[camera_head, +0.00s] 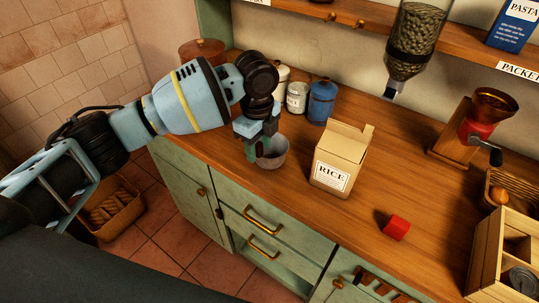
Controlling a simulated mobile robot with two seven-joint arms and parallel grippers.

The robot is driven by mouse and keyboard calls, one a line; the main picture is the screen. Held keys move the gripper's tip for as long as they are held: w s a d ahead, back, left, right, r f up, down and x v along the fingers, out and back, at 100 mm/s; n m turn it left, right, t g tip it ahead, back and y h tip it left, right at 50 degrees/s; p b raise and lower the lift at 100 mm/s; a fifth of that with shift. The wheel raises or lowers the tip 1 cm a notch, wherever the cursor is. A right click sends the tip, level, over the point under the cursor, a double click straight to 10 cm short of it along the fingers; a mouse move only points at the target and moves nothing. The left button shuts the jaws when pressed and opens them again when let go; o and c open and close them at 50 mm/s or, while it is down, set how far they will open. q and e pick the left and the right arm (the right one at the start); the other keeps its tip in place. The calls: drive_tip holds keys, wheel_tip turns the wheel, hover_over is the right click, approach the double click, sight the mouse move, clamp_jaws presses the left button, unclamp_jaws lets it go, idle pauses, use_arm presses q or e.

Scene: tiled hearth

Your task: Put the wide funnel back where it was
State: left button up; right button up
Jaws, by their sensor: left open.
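A small grey wide-mouthed piece (275,160), which looks like the wide funnel, stands on the wooden counter (235,165) near its front left part. My left gripper (257,149) points down at its left side, with its fingers open and partly hiding its rim. I cannot tell whether a finger touches it or reaches inside the rim. My right gripper is not in view.
A rice box (339,160) with an open flap stands right of the funnel. Canisters, including a blue one (322,102), stand behind. A red block (396,228), grinder (475,125) and wooden crate (490,250) are at right. A bean dispenser (413,45) hangs above the counter.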

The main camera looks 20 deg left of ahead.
use_arm(q)
clamp_jaws()
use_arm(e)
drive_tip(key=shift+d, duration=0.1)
use_arm(q)
drive_tip(key=shift+r, duration=0.2)
drive_tip(key=shift+r, duration=0.55)
wheel_tip(320, 180, up, 2)
drive_tip(key=shift+r, duration=0.2)
drive_tip(key=s+r+p, duration=0.1)
drive_tip(key=s, duration=1.5)
drive_tip(key=shift+a+p, duration=0.3)
drive_tip(key=shift+p, duration=0.1)
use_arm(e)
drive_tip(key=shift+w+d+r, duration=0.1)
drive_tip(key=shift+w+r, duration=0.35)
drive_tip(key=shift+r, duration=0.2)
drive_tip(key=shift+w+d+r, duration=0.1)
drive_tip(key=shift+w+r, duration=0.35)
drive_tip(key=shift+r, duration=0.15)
